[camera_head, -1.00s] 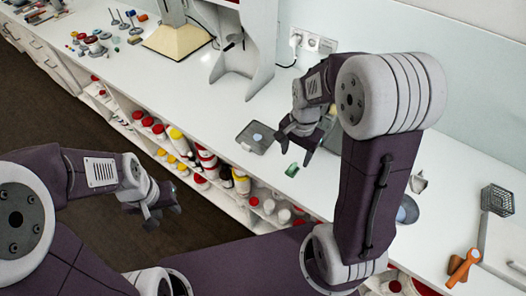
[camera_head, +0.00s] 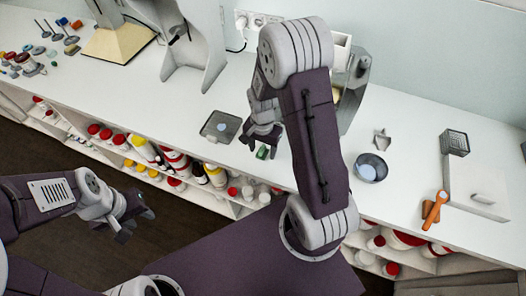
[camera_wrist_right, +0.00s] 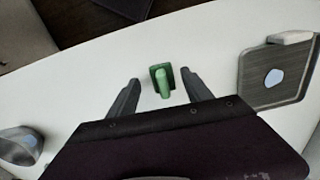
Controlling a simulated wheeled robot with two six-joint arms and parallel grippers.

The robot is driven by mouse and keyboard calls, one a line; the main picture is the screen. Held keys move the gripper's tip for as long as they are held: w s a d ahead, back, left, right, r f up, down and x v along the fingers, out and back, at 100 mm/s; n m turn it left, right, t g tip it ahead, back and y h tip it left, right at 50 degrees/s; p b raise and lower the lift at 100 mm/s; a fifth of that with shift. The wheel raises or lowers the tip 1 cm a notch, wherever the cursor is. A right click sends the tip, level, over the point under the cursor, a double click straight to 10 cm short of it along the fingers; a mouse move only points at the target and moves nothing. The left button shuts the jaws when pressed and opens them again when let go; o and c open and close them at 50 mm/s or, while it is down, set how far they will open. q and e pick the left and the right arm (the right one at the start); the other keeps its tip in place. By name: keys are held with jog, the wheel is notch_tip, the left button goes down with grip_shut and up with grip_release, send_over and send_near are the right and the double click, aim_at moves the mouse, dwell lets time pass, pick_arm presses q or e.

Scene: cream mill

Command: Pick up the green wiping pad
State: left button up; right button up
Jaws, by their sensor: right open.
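The green wiping pad (camera_head: 262,153) lies on the white counter, just below my right gripper in the head view. In the right wrist view the green pad (camera_wrist_right: 162,82) has a raised grip on a flat base and shows in the gap ahead of the fingers. My right gripper (camera_head: 256,142) is open and empty, with a finger to either side of the pad in the wrist view; the height between them is hard to judge. My left gripper (camera_head: 137,222) hangs over the floor in front of the counter, its fingers apart and empty.
A grey square tray (camera_head: 220,126) with a pale disc lies left of the pad. A round bowl (camera_head: 370,167), an orange tool (camera_head: 435,208) and a wire basket (camera_head: 454,142) stand to the right. Bottles (camera_head: 215,175) fill the shelf below. A grey stand (camera_head: 195,60) rises behind.

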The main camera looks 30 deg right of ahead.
aim_at(262, 149)
jog(key=shift+w+f, duration=0.1)
jog(key=shift+f, duration=0.3)
jog(key=shift+w+a, duration=0.15)
grip_shut()
notch_tip(262, 149, up, 10)
